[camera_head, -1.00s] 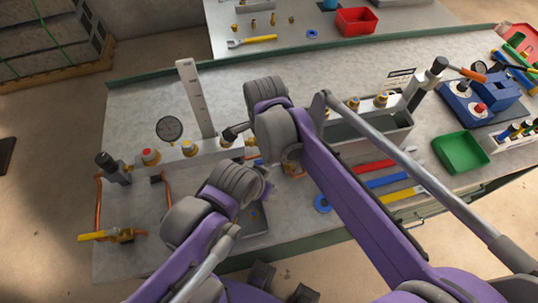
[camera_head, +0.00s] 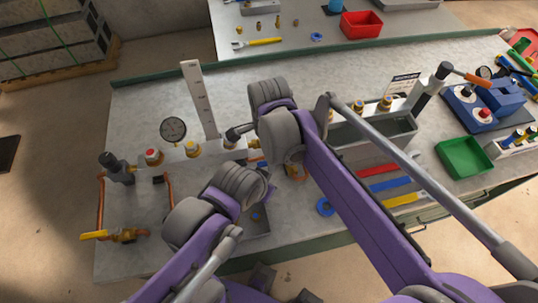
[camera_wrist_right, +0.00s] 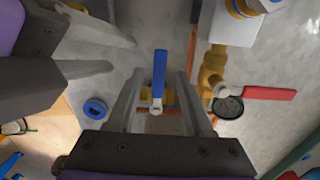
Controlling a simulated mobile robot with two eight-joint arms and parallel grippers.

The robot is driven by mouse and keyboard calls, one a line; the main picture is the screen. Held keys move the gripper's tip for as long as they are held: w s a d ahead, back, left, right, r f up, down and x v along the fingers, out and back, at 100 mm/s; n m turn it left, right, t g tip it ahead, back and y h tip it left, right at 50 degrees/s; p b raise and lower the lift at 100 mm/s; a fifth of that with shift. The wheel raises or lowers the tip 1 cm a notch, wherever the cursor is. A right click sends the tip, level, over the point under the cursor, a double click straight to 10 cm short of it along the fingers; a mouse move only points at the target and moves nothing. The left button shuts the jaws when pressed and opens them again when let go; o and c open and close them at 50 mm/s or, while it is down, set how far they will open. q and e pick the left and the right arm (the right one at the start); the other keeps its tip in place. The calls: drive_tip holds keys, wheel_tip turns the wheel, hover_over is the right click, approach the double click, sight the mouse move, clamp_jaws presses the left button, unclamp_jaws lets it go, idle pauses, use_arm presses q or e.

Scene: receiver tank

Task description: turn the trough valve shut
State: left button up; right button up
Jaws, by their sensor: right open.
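A small valve with a blue lever (camera_wrist_right: 159,75) and brass body (camera_wrist_right: 150,96) shows in the right wrist view. No label shows whether it is the trough valve. My right gripper (camera_wrist_right: 160,88) is open, with one finger on each side of the blue lever and visible gaps; whether it touches is unclear. My left gripper (camera_wrist_right: 100,50) comes in from the left there, its fingers apart and empty. A red lever (camera_wrist_right: 268,93) on brass fittings (camera_wrist_right: 212,75) lies to the right. The grey trough (camera_head: 408,135) stands at the bench's right; my arms hide both grippers in the head view.
A yellow-handled valve (camera_head: 95,235) is at the bench's left. A white upright scale (camera_head: 199,100) rises behind the manifold. The bench's back left is clear.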

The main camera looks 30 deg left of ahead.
wheel_tip(320, 180, up, 11)
drive_tip(key=shift+p, duration=0.3)
drive_tip(key=shift+f, duration=0.2)
idle(0.4)
